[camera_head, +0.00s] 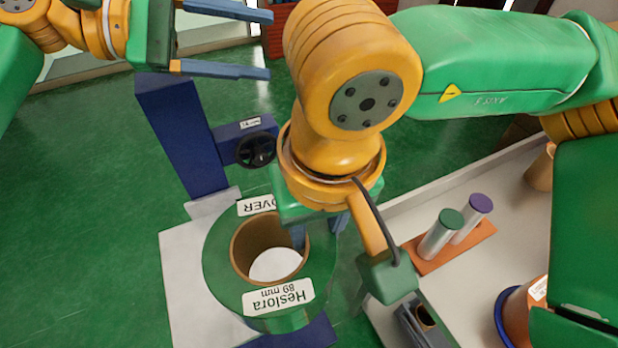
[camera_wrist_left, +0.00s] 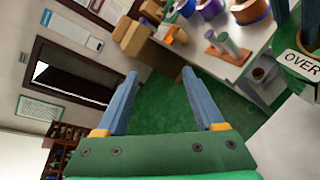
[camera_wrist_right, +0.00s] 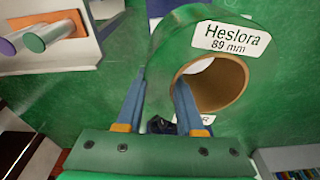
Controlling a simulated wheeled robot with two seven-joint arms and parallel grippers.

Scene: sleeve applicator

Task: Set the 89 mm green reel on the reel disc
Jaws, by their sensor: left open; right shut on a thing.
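The green reel (camera_head: 219,266) has a brown core and labels reading "Heslora 89 mm" and "OVER". My right gripper (camera_head: 320,232) is shut on its ring wall, one finger inside the core and one outside. The right wrist view also shows this grip on the reel (camera_wrist_right: 170,50). A pale surface shows through the core. I cannot pick out the reel disc; the reel hides what lies beneath it, and I cannot tell whether the reel touches anything. My left gripper (camera_head: 268,44) is open and empty at the top left, away from the reel; only free space lies between its fingers.
A blue column (camera_head: 180,135) with a black handwheel (camera_head: 256,149) stands behind the reel. A white panel (camera_head: 190,275) lies beside and below it. On the right, a pale table (camera_head: 480,200) carries an orange block (camera_head: 455,247) with green-topped and purple-topped cylinders.

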